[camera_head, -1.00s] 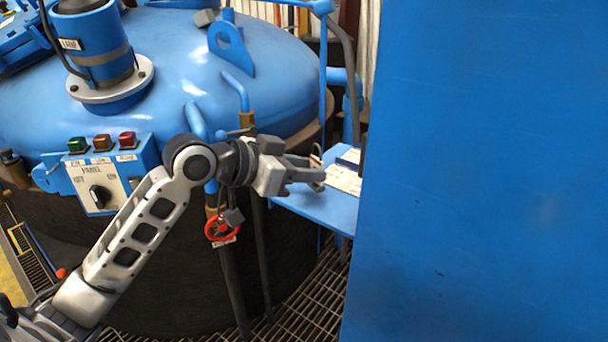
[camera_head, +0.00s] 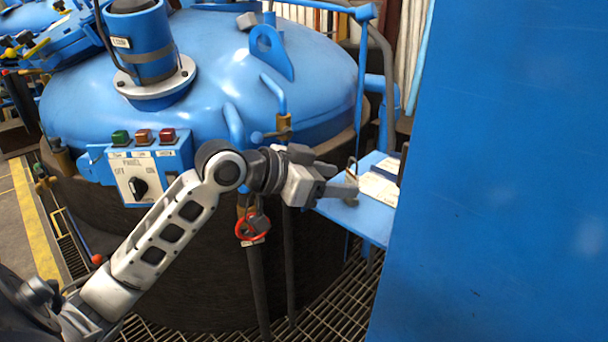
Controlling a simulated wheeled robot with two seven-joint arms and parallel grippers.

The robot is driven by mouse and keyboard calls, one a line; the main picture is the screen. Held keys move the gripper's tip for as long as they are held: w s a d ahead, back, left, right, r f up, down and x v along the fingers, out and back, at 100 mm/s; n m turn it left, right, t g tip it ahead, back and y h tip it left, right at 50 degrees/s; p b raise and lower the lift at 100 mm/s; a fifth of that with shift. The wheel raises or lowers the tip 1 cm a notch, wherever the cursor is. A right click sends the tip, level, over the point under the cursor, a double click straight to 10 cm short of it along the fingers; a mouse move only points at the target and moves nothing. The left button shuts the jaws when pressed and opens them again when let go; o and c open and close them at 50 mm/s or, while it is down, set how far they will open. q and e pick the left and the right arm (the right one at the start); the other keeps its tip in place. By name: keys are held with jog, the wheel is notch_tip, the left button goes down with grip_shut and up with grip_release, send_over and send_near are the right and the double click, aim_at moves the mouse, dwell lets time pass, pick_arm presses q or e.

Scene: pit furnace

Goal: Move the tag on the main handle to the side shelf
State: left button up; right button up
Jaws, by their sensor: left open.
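My left gripper (camera_head: 341,181) is open at the left edge of the blue side shelf (camera_head: 366,221). A small pale and brownish piece (camera_head: 351,170), perhaps the tag, stands just beyond the fingertips; I cannot tell whether it touches them or the shelf. White papers (camera_head: 379,187) lie on the shelf. A red ring-shaped handle (camera_head: 240,230) hangs on the pipe below my left wrist, with a grey lock-like piece and a small white label (camera_head: 253,241) at it. I cannot tell if this is the main handle. My right gripper is not in view.
The round blue furnace lid (camera_head: 200,85) fills the back left. A control panel (camera_head: 134,181) with a knob and green, orange and red buttons is on its side. A large blue wall (camera_head: 500,170) blocks the right. Grating (camera_head: 325,300) covers the floor below.

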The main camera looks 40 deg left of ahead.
pick_arm(q)
jog(key=b+v, duration=0.2)
jog(key=v, duration=0.9)
notch_tip(320, 180, down, 20)
jog(key=w+d+n+y, duration=0.1)
jog(key=n+y, duration=0.2)
jog(key=n, duration=0.1)
jog(key=s+d+f+g, duration=0.1)
jog(key=s+d+f, duration=0.9)
jog(key=d+f, duration=0.4)
jog(key=shift+s+d+f+m+y, duration=0.3)
jog(key=shift+s+f+y, duration=0.1)
jog(key=shift+f, duration=0.25)
